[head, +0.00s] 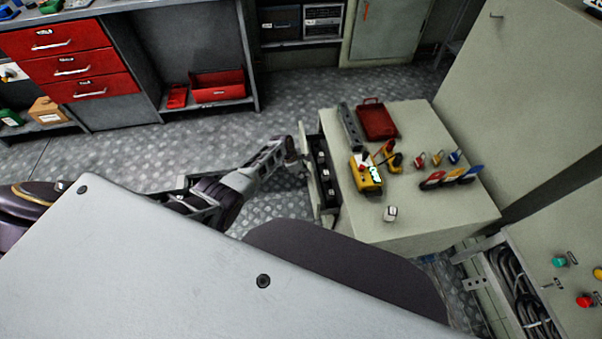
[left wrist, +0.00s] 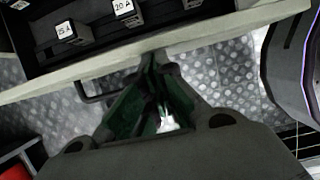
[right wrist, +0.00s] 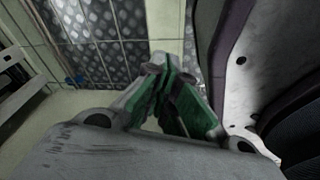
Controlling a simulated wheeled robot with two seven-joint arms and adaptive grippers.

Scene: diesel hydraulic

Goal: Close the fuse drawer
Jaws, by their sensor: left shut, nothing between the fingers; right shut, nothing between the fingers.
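The fuse drawer (head: 310,180) stands open on the left side of the pale cabinet (head: 420,228), with several labelled fuses in its dark inside. In the left wrist view the drawer's pale front edge (left wrist: 110,68) crosses the top, with a dark handle (left wrist: 92,99) on its outer face. My left gripper (head: 297,153) is shut and empty at the drawer's front; in the left wrist view its tips (left wrist: 155,62) meet the front edge, but contact is hard to tell. My right gripper (right wrist: 160,68) is shut and empty, seen only in the right wrist view, away from the drawer.
On the cabinet top are a red tray (head: 377,121), a yellow device (head: 366,175), a white cube (head: 390,213) and several coloured-handled items. A workbench with red drawers (head: 68,65) is at back left. Metal floor (head: 270,206) lies open left of the cabinet.

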